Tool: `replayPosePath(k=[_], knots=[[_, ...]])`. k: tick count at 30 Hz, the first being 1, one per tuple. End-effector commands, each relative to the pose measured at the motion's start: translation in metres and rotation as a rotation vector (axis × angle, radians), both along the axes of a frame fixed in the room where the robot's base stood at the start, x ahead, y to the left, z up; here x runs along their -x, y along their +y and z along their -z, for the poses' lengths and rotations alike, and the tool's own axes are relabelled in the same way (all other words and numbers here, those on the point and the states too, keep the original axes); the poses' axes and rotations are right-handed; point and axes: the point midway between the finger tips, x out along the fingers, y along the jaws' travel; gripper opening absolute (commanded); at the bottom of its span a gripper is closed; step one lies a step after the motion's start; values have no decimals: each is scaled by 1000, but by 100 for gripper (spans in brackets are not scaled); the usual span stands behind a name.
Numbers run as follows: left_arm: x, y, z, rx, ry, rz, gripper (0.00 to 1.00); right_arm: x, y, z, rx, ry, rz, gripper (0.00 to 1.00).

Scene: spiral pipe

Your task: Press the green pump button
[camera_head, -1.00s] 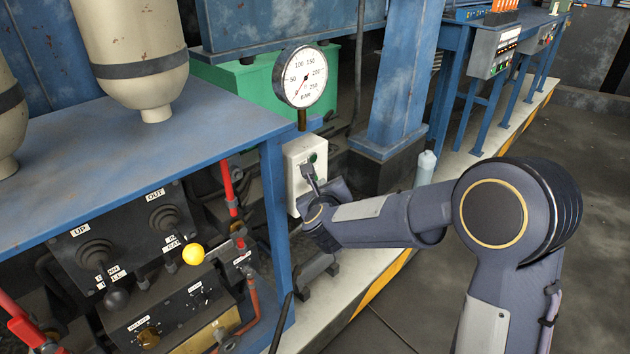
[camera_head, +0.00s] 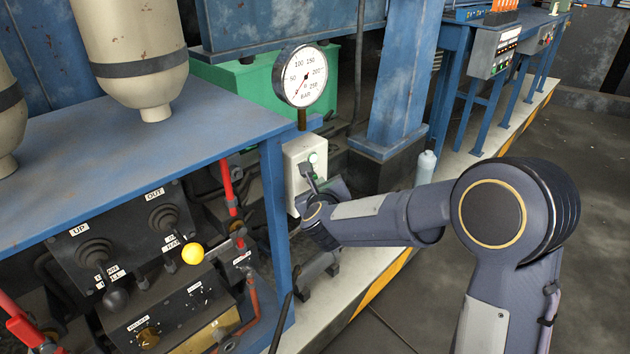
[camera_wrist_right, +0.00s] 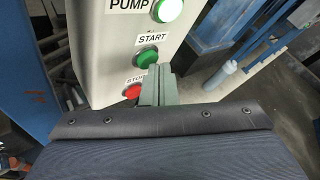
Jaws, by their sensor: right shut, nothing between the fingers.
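The pale pump box (camera_head: 292,160) hangs beside the blue table leg under the pressure gauge. In the right wrist view it carries a brightly lit green PUMP lamp (camera_wrist_right: 167,10), a green START button (camera_wrist_right: 147,58) below it, and a red STOP button (camera_wrist_right: 132,91) lowest. My right gripper (camera_head: 306,166) is shut and empty at the front of the box. In the wrist view its fingertips (camera_wrist_right: 156,74) are just below and right of START, beside STOP. I cannot tell whether they touch a button. My left gripper is not in view.
The gauge (camera_head: 305,76) stands above the box. A blue column (camera_head: 400,80) and a small bottle (camera_head: 426,168) stand to the right.

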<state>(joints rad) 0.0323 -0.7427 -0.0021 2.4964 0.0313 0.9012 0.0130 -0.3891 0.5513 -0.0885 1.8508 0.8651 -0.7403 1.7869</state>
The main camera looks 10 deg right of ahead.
Motion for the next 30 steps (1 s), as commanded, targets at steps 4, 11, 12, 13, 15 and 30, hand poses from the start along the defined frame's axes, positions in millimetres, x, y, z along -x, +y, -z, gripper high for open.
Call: replayPosePath(k=[4,11,12,13,15,30], knots=[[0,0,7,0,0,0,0,6,-4,1,-1,-1,0,0],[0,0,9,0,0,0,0,11,-7,0,0,-1,0,0],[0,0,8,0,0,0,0,11,-7,0,0,-1,0,0],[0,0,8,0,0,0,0,11,-7,0,0,-1,0,0],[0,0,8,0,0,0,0,11,-7,0,0,-1,0,0],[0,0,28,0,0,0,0,44,-30,1,-1,-1,1,0]])
